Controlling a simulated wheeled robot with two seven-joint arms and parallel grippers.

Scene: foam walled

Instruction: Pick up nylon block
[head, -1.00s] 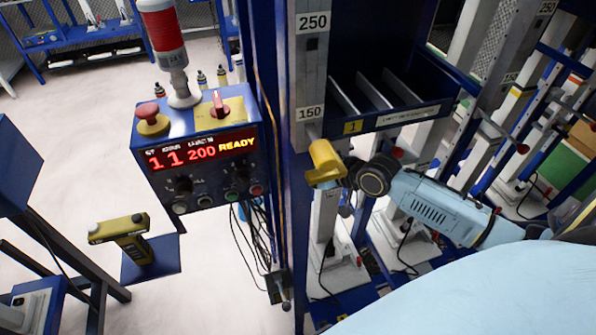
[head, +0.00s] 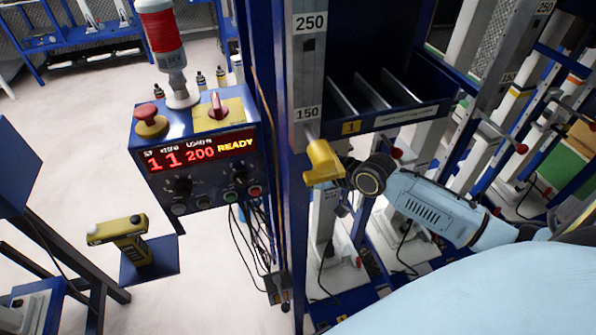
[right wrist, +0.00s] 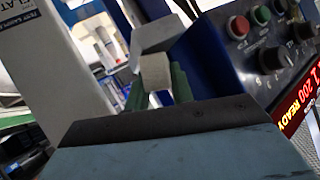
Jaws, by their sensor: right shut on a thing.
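A small pale grey block, which looks like the nylon block (right wrist: 155,73), sits between the green fingers of my right gripper (right wrist: 157,88) in the right wrist view. The fingers are shut on it. In the head view my right arm comes in from the right, and its dark round wrist joint is beside a yellow part (head: 323,162) at the blue frame. The fingers and the block cannot be made out there. My left gripper is not in view.
A control box (head: 197,150) with a lit READY display stands left of the frame. Its buttons are close to my right gripper in the right wrist view. A blue slotted tray (head: 385,118) is above my wrist. A yellow-black device (head: 123,238) rests on a blue plate.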

